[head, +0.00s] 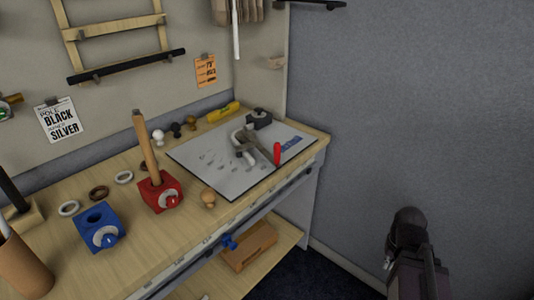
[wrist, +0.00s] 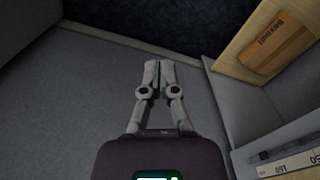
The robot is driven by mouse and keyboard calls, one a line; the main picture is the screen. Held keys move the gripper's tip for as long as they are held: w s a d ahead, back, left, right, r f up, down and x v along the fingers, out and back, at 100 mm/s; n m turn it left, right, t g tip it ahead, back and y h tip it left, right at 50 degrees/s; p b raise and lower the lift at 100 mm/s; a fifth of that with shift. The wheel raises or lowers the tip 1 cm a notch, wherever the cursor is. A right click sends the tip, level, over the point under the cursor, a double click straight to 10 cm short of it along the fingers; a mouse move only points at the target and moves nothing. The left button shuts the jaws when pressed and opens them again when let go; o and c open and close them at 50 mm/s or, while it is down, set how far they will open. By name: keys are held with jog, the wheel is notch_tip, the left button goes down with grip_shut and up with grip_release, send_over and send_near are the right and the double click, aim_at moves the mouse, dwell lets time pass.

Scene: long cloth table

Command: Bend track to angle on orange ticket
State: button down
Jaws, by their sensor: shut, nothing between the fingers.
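The orange ticket (head: 205,70) is clipped to the back wall above the table; its print is too small to read surely. A grey mat (head: 205,160) at the table's right end carries a grey tool (head: 246,145) with a red upright handle (head: 277,154). I cannot tell for sure which piece is the track. My gripper (wrist: 159,65) is shut and empty in the wrist view, off the table and over the floor. In the head view only a dark part of my arm shows clearly at the lower right, well apart from the mat.
A red block (head: 160,193) holding a wooden rod, a blue block (head: 98,228), rings and knobs stand on the table. A scale runs along its front edge. A wooden box (head: 250,247) sits on the lower shelf. A grey wall (head: 420,100) is at right.

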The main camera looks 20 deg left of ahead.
jog(key=w+a+r+n+t+h+p, duration=0.1)
jog(key=w+a+r+n+p, duration=0.3)
jog(key=a, duration=0.3)
jog(key=w+a+r+n+t+h+p, duration=0.1)
jog(key=w+a+r+n+h+p, duration=0.2)
jog(key=a+n, duration=0.35)
jog(key=w+a+r+n+p, duration=0.3)
jog(key=a+r+n+p, duration=0.15)
jog(key=a, duration=0.25)
jog(key=s+a+r+n+t+p, duration=0.1)
jog(key=a+r+n, duration=0.3)
jog(key=a, duration=0.5)
jog(key=s+a+r+n+t+p, duration=0.1)
jog(key=a+r+n+t+p, duration=0.2)
jog(key=a, duration=0.6)
jog(key=s+a+r+n+t+h+p, duration=0.1)
jog(key=a+r+n+p, duration=0.3)
jog(key=a, duration=0.6)
notch_tip(320, 180, up, 3)
jog(key=n, duration=0.3)
jog(key=shift+f+n+t, duration=0.15)
jog(key=shift+n+t, duration=0.15)
jog(key=shift+t, duration=0.1)
jog(key=shift+d+f, duration=0.1)
jog(key=shift+f, duration=0.05)
